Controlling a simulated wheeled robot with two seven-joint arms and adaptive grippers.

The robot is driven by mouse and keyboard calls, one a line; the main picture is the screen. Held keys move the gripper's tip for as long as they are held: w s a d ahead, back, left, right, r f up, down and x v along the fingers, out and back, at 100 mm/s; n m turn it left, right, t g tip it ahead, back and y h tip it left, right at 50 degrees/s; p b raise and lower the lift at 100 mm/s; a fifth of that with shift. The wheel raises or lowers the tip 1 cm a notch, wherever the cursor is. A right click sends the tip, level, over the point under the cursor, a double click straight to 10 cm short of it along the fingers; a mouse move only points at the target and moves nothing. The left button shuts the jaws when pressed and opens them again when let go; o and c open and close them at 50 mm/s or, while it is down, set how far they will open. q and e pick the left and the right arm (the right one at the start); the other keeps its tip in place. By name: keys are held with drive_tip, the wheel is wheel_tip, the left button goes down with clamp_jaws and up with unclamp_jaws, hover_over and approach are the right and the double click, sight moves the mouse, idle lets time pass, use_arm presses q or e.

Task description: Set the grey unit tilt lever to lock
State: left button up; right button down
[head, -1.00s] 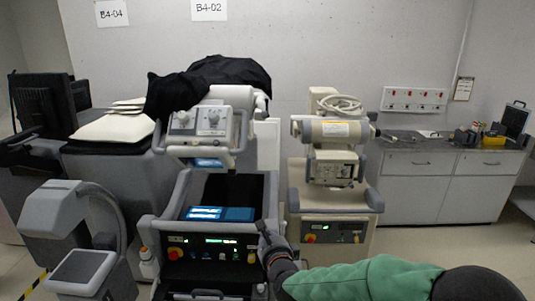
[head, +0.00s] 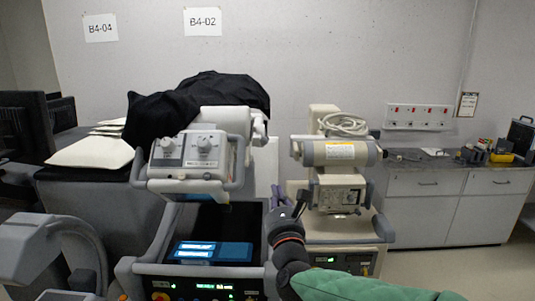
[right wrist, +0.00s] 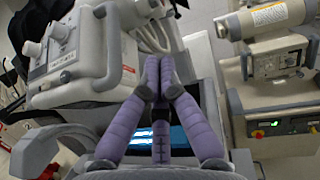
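The grey unit (head: 149,268) stands left of centre in the head view, with a two-knob control head (head: 190,150) framed by a grey handle. This control head shows at the upper left of the right wrist view (right wrist: 75,60). I cannot clearly pick out the tilt lever or its setting. My right gripper (head: 287,197) is near the unit's right side, lower than the control head and right of it. In the right wrist view its purple fingers (right wrist: 158,85) come close at the tips, with no held object visible. Whether they are fully shut is unclear. My left gripper is out of view.
A beige unit (head: 340,230) stands close on the right, leaving a narrow gap. A black cover (head: 215,92) drapes behind the control head. A blue item (head: 215,251) lies on the grey unit's top. A cabinet (head: 425,205) stands at the back right.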

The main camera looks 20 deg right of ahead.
drive_tip(key=shift+s, duration=0.15)
approach(264, 141)
drive_tip(key=w+d+f, duration=0.2)
drive_tip(key=w+f, duration=0.3)
drive_tip(key=shift+w+r+p, duration=0.3)
drive_tip(key=shift+w+r, duration=0.3)
drive_tip(key=shift+r, duration=0.35)
drive_tip(key=shift+w+r+p, duration=0.25)
drive_tip(key=shift+w+r, duration=0.35)
drive_tip(key=shift+r, duration=0.3)
drive_tip(key=shift+r, duration=0.1)
drive_tip(key=shift+r+g+p, duration=0.25)
drive_tip(key=shift+g+p, duration=0.05)
drive_tip(key=shift+p, duration=0.7)
